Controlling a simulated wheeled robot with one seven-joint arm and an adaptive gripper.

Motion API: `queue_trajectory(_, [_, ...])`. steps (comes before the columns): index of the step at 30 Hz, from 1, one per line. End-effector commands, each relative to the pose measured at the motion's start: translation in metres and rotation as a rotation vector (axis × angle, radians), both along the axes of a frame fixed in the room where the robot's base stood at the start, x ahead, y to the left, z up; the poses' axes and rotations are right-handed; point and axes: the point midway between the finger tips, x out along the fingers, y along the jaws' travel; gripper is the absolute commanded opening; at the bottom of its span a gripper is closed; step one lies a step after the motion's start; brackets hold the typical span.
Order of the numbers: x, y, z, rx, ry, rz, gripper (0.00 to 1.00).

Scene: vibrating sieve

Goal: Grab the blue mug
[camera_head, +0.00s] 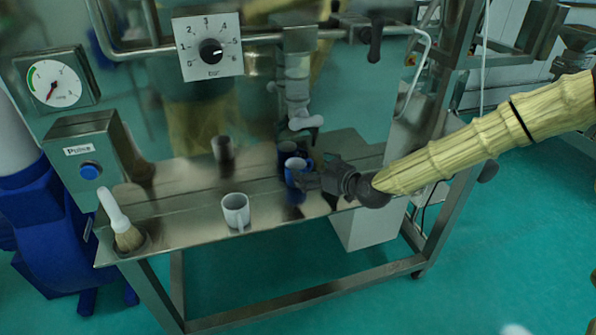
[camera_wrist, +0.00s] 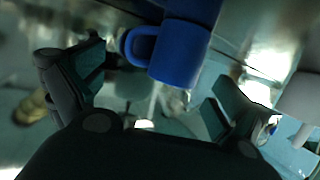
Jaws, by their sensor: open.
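The blue mug (camera_head: 295,170) stands upright on the steel shelf (camera_head: 185,215) of the sieve machine, near its right part. My gripper (camera_head: 308,180) is at the mug's right side in the head view and partly overlaps it. In the wrist view the blue mug (camera_wrist: 180,50) is between and beyond the two open fingers of my gripper (camera_wrist: 150,90), with its handle pointing left. The fingers are apart and I see no grip on the mug. Whether a finger touches it I cannot tell.
A white mug (camera_head: 236,211) stands on the shelf to the left of the blue one. A brush (camera_head: 122,225) stands at the shelf's left end. A steel outlet with a valve (camera_head: 303,120) hangs above the blue mug. The shelf's back panel is reflective and shows mirrored mugs.

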Motion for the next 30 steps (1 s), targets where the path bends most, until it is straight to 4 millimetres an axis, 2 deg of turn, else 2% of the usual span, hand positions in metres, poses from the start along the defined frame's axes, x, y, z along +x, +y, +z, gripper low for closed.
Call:
queue_trajectory(9, [0.019, 0.016, -0.009, -0.001, 0.0, 0.001, 1.0])
queue_trajectory(20, [0.023, 0.019, -0.012, 0.0, 0.0, 0.0, 1.0])
queue_trajectory(30, [0.023, 0.019, -0.011, 0.0, 0.0, 0.0, 0.4])
